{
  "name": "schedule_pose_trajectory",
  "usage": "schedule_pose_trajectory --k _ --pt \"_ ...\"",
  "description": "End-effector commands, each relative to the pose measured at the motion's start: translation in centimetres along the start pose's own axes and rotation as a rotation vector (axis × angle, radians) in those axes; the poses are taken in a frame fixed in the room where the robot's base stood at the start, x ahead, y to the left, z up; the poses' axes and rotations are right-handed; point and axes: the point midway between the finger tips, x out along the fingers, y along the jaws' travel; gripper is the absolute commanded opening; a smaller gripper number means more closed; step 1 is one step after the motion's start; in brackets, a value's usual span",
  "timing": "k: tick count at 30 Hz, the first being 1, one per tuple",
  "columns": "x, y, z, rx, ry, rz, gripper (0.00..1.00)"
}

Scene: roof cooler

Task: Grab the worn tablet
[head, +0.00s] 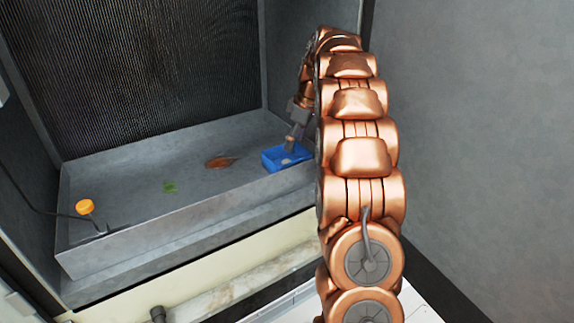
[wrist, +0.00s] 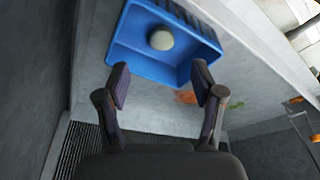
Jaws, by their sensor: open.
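The worn tablet appears as a pale round disc (wrist: 161,39) lying inside a blue tray (wrist: 118,57) in the wrist view. In the head view the blue tray (head: 272,161) sits at the right end of the grey basin, and the pale tablet shows only faintly in it. My gripper (wrist: 160,77) is open and empty, its two dark fingers spread at the tray's near edge, with the tablet beyond the fingertips and between their lines. In the head view my copper arm hides part of the tray's right side and most of the gripper.
The grey basin (head: 130,203) has a raised front wall and a ribbed panel (head: 130,70) behind. A brown leaf-like patch (head: 220,162), a green scrap (head: 170,187) and an orange float (head: 85,207) are in it. A side wall (head: 293,60) stands close behind my arm.

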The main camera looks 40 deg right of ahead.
Motion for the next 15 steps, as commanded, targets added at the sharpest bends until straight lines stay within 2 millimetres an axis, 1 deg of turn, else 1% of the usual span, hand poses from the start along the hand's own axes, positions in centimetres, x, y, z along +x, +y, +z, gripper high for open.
schedule_pose_trajectory --k 6,11,15 --pt "1.7 -0.2 0.1 0.001 -0.004 -0.004 0.67" --pt "2.3 -0.1 0.0 0.001 -0.002 -0.001 0.67" --pt "3.1 -0.3 0.1 0.003 -0.003 -0.006 0.67"
